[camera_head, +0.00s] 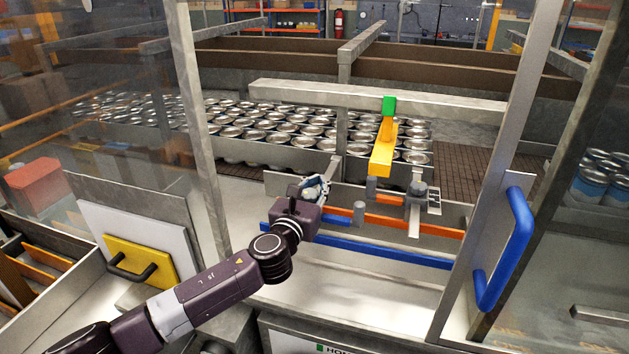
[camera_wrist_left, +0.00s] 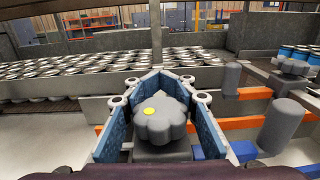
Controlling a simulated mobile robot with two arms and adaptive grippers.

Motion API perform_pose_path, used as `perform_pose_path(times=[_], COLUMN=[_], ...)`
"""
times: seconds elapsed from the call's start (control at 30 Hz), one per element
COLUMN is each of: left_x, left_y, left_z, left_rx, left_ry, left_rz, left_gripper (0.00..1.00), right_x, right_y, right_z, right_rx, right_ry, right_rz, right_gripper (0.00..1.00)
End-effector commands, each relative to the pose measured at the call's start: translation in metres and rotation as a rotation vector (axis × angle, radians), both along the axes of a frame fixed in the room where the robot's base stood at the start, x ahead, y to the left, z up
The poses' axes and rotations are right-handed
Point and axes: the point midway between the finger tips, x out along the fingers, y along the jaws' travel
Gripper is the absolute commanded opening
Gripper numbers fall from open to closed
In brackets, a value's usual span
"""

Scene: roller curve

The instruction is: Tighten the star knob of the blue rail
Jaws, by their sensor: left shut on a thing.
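The blue rail (camera_head: 370,250) runs low along the near side of the conveyor, below an orange rail (camera_head: 400,224). My left gripper (camera_head: 316,186) reaches in from the left to the rail's left end. In the left wrist view a grey star knob (camera_wrist_left: 160,120) with a yellow dot sits between the blue-padded fingers of my gripper (camera_wrist_left: 162,108), which are shut on it. A bit of the blue rail (camera_wrist_left: 243,150) shows right beside the knob. In the head view the gripper hides the knob. My right gripper is not in view.
A second grey star knob (camera_head: 418,188) stands on a bracket to the right. A yellow part with a green block (camera_head: 389,105) hangs above the rails. Many cans (camera_head: 290,125) stand behind. A door frame with a blue handle (camera_head: 517,225) is at right.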

Motion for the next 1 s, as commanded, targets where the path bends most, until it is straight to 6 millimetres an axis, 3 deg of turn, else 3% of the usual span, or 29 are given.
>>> perform_pose_path(times=[0.17,0.5,1.0], left_x=[-0.003,-0.009,-0.014], left_y=[-0.005,-0.015,-0.021], left_z=[-0.002,-0.004,0.000], left_rx=[0.004,0.002,-0.001], left_ry=[0.002,0.001,-0.001], left_rz=[-0.144,-0.382,-0.513], left_gripper=[0.00,0.00,0.00], right_x=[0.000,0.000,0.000], right_y=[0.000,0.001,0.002], right_z=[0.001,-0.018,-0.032], right_rx=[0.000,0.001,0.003], right_ry=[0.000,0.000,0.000], right_rz=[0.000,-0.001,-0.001], right_gripper=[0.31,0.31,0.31])
